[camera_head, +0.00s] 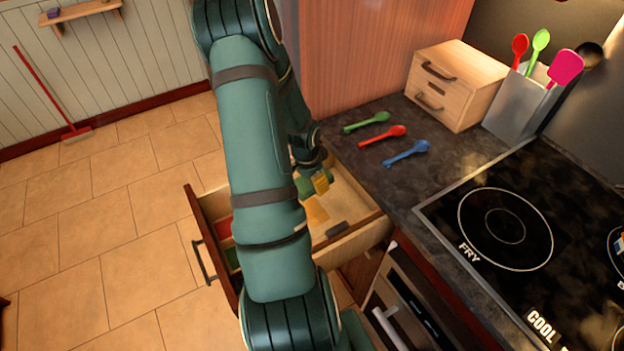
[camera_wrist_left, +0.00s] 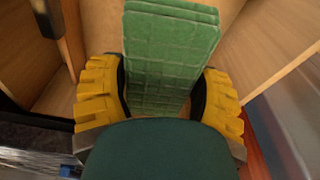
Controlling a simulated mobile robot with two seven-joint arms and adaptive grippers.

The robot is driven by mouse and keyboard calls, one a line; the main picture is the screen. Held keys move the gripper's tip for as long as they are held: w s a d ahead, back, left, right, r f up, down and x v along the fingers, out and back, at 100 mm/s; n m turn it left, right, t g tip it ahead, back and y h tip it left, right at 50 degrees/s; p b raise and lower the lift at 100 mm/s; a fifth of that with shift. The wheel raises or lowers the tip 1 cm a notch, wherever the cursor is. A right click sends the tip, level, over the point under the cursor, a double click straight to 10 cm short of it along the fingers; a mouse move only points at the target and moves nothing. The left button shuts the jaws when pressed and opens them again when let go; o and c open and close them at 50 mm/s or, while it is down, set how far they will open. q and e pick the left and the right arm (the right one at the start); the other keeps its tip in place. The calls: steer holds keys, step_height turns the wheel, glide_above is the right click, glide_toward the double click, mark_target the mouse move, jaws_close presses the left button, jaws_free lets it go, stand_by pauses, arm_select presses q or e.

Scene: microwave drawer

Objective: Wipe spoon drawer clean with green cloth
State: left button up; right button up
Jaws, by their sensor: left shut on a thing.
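The spoon drawer (camera_head: 352,244) is pulled open below the counter, partly hidden behind my left arm. My left gripper (camera_head: 318,184) is inside it, with yellow fingertips. In the left wrist view the gripper (camera_wrist_left: 160,98) is shut on the folded green cloth (camera_wrist_left: 172,52), which stands out between the fingers over the wooden drawer floor. An orange-yellow patch (camera_head: 315,213) shows on the drawer floor near the gripper. Green (camera_head: 367,122), red (camera_head: 383,135) and blue (camera_head: 407,153) spoons lie apart on the dark counter. My right gripper is out of view.
A small wooden drawer box (camera_head: 452,85) and a grey utensil holder (camera_head: 515,105) stand at the back of the counter. The cooktop (camera_head: 505,222) is to the right. Red and green compartments show at the drawer's left.

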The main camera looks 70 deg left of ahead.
arm_select(q)
step_height(320, 180, down, 7)
steer(key=b, duration=0.6)
steer(key=shift+b, duration=0.3)
steer(key=shift+a+f, duration=0.1)
steer(key=shift+a, duration=0.15)
steer(key=shift+a+f, duration=0.25)
steer(key=shift+s+a+f, duration=0.15)
steer(key=shift+a+f, duration=0.7)
steer(key=shift+f, duration=0.05)
steer(key=shift+s+a+f, duration=0.15)
steer(key=shift+a+f, duration=0.7)
steer(key=shift+f, duration=0.05)
steer(key=shift+f, duration=0.6)
